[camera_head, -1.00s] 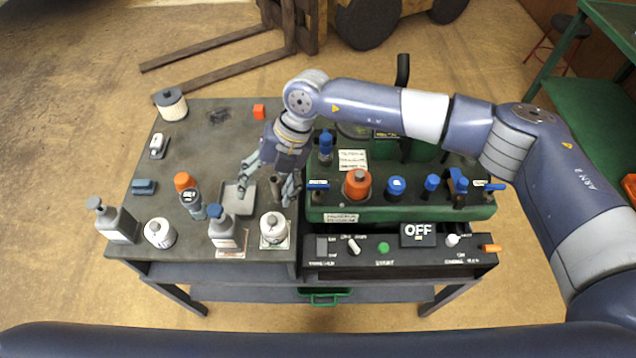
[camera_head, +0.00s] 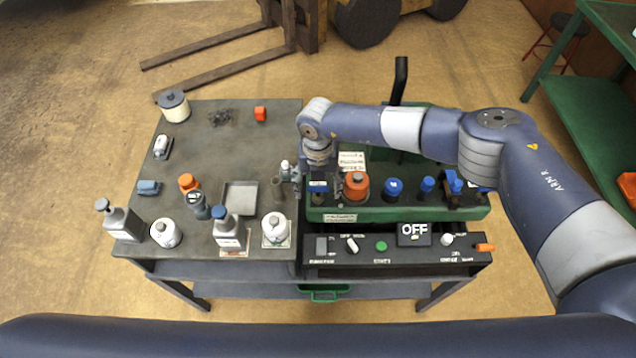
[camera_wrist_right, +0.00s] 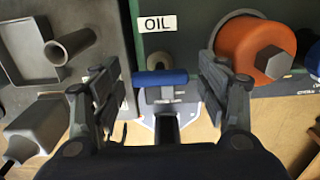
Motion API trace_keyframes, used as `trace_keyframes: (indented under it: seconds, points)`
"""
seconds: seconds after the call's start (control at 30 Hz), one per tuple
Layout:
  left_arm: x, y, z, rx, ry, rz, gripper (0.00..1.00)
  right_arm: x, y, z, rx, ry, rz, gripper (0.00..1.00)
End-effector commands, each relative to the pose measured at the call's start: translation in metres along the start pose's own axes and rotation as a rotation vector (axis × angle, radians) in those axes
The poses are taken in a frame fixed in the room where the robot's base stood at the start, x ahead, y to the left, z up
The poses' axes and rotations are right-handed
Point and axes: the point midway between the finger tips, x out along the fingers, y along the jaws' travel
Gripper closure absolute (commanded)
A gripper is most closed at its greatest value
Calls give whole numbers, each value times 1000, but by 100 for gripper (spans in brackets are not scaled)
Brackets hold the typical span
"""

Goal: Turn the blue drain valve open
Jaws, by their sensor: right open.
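The drain valve's blue bar handle (camera_wrist_right: 160,77) lies crosswise on a metal stem at the front of the green machine, below an OIL label (camera_wrist_right: 156,22). In the head view the blue handle (camera_head: 318,186) is at the machine's left front corner. My right gripper (camera_head: 308,178) is at this corner, partly hiding the valve. In the right wrist view its open fingers (camera_wrist_right: 160,85) stand on either side of the blue handle, with a gap on each side. It holds nothing. My left gripper is not in view.
An orange cap (camera_head: 356,186) and a blue cap (camera_head: 393,188) stand right of the valve. A grey tray (camera_head: 240,197) and a small metal cup (camera_head: 278,190) are close on the left. Several bottles stand at the bench front. A control panel (camera_head: 410,256) sits below the machine.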

Motion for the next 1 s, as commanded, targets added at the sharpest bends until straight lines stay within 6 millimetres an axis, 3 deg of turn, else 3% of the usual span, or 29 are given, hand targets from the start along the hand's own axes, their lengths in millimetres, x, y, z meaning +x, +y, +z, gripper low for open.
trace_keyframes:
  seconds: [0.37, 0.6, 1.0]
  points:
    - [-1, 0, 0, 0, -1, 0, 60, 7, 0, 0, 0, 0, 0, 32]
    - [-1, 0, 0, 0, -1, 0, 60, 7, 0, 0, 0, 0, 1, 76]
    - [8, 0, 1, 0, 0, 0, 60, 9, 0, 0, -51, -2, 1, 76]
